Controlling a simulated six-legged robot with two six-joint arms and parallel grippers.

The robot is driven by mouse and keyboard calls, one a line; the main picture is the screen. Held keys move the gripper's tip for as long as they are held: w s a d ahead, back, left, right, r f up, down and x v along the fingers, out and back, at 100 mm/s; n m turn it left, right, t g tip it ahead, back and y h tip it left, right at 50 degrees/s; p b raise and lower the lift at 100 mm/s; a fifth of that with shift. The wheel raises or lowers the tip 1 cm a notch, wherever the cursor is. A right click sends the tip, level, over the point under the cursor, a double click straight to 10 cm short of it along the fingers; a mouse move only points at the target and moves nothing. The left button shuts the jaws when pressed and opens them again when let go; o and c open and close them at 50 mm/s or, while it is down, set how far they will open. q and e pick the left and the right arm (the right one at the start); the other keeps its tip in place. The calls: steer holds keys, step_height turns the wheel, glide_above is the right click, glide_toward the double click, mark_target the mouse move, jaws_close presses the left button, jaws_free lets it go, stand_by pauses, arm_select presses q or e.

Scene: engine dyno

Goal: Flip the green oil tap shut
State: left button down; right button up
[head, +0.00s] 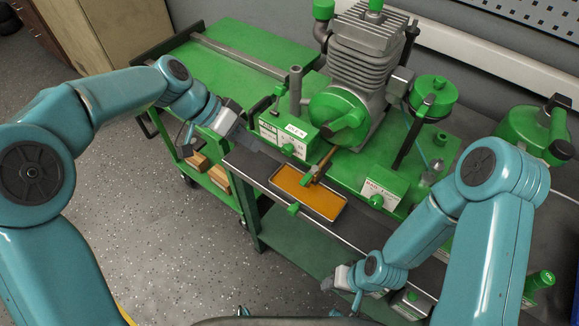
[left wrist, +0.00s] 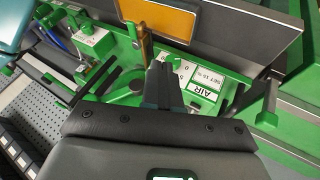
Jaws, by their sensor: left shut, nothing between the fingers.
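A brass tap (head: 319,171) with a small green lever reaches from the engine over a shallow tray of amber oil (head: 322,203). In the left wrist view the green lever (left wrist: 132,31) stands beside the brass pipe (left wrist: 146,46), by the oil tray (left wrist: 172,18). My left gripper (head: 246,142) is left of the tap, beside the white-labelled AIR box, apart from the tap. In the left wrist view its dark fingers (left wrist: 163,82) are together and empty, pointing towards the tray. My right gripper (head: 342,279) is low, in front of the bench; its fingers are too small to judge.
The AIR box (head: 287,137) with its green knob stands close to my left gripper. The finned engine (head: 368,62) rises behind the tap. A second labelled box (head: 370,192) is to the right. A green cart (head: 237,50) stands at the left; open floor lies in front.

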mark_target(309, 176)
arm_select(q)
steer(key=s+d+f+p, duration=0.2)
steer(key=d+f, duration=0.6)
steer(key=d, duration=0.1)
steer(key=shift+d, duration=0.15)
stand_by(0.4)
steer(key=shift+f, duration=0.1)
steer(key=shift+s, duration=0.15)
steer(key=shift+n, duration=0.3)
